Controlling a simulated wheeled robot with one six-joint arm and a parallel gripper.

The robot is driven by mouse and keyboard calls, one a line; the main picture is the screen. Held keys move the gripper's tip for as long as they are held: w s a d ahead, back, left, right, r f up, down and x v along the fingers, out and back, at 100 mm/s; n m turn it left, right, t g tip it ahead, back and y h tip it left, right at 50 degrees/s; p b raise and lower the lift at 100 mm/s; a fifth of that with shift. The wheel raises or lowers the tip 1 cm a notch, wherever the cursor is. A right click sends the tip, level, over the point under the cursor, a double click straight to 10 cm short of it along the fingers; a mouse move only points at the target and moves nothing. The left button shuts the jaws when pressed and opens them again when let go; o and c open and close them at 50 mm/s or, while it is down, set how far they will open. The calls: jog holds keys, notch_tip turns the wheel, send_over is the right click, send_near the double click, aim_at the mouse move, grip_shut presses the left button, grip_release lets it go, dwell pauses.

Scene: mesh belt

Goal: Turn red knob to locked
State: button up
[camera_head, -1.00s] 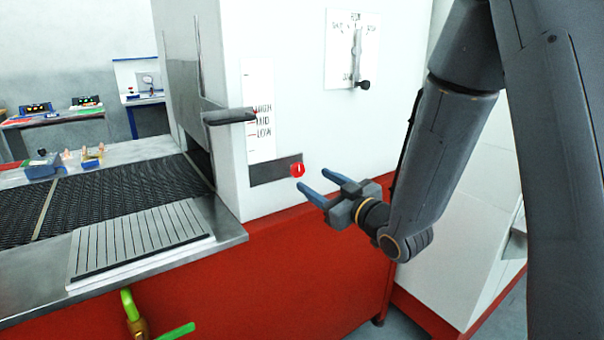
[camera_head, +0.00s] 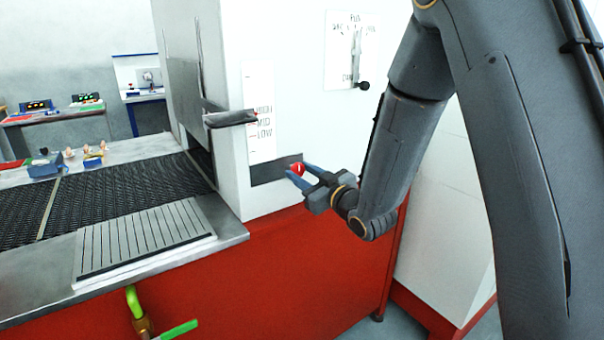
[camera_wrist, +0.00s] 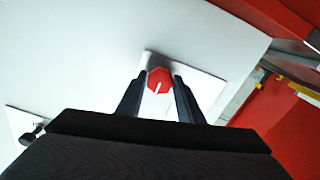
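The red knob (camera_head: 298,169) is on the white machine front, at the right end of a dark grey plate (camera_head: 268,172). It carries a white pointer line. In the wrist view the knob (camera_wrist: 159,80) sits between the tips of my two fingers, its white line slanting down and to the left. My gripper (camera_head: 300,175) is open, with one finger on each side of the knob. A small gap seems to show beside the fingers, so I cannot tell whether they touch it. No locked mark is readable.
A dark handle (camera_head: 230,118) sticks out beside the HIGH/MID/LOW scale (camera_head: 260,115). A lever panel (camera_head: 352,50) is above right. The mesh belt (camera_head: 110,190) and a slatted tray (camera_head: 145,238) lie left. A green-handled valve (camera_head: 135,305) is below.

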jog(key=c, duration=0.5)
jog(key=shift+o, duration=0.2)
jog(key=m, duration=0.3)
jog(key=shift+m, duration=0.4)
jog(key=m, duration=0.4)
jog(key=shift+m, duration=0.3)
jog(key=m+p, duration=0.1)
jog(key=m, duration=0.4)
jog(key=shift+m+p, duration=0.4)
jog(key=shift+m, duration=1.9)
